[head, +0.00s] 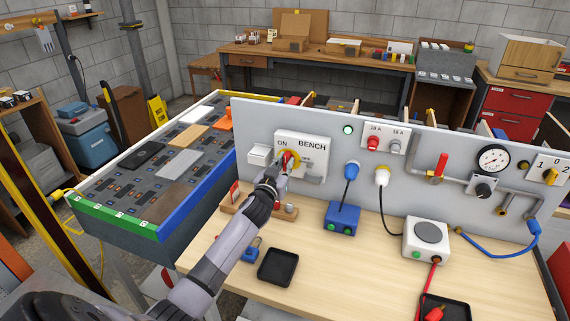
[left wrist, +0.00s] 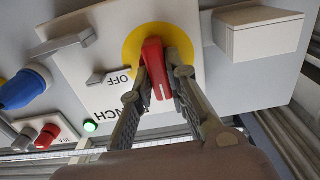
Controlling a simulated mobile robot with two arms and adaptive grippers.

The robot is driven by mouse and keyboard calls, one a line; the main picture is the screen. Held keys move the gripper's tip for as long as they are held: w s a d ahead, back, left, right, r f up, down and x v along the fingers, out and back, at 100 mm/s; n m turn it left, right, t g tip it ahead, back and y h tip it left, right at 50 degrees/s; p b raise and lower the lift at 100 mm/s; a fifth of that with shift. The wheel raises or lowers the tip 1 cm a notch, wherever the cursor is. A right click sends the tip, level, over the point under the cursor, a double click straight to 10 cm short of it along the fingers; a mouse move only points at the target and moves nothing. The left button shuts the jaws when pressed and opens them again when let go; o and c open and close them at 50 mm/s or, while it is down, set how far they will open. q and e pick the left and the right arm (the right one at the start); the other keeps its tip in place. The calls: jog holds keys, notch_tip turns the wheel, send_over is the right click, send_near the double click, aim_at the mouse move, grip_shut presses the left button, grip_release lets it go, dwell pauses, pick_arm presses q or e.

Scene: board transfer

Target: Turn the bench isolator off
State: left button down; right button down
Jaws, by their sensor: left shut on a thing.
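The bench isolator is a white box (head: 315,146) on the grey upright panel, marked ON and BENCH. Its red handle (left wrist: 154,66) sits on a yellow disc (left wrist: 133,48). In the left wrist view the OFF label lies to the left of the handle. My left gripper (head: 285,163) reaches up to the handle from the front. Its fingers (left wrist: 162,75) are closed on both sides of the red handle. The gripper hides part of the handle and disc in the head view. My right gripper is not in view.
A green lamp (head: 347,130) on the panel is lit. A blue plug (head: 351,171) and a cream plug (head: 382,176) are to the isolator's right. A blue box (head: 342,219), a white hotplate (head: 426,240) and a black tray (head: 278,267) stand on the bench.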

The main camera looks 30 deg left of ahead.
pick_arm(q)
jog(key=shift+m, duration=0.3)
jog(key=m, duration=0.4)
jog(key=shift+d+b, duration=0.1)
jog(key=shift+b, duration=0.2)
jog(key=m, duration=1.3)
jog(key=shift+w+d+f+b, duration=0.1)
jog(key=shift+d+f+b, duration=0.1)
jog(key=shift+f+b, duration=0.15)
jog(key=shift+m, duration=0.4)
jog(key=c, duration=1.6)
grip_release()
jog(key=shift+o, duration=0.2)
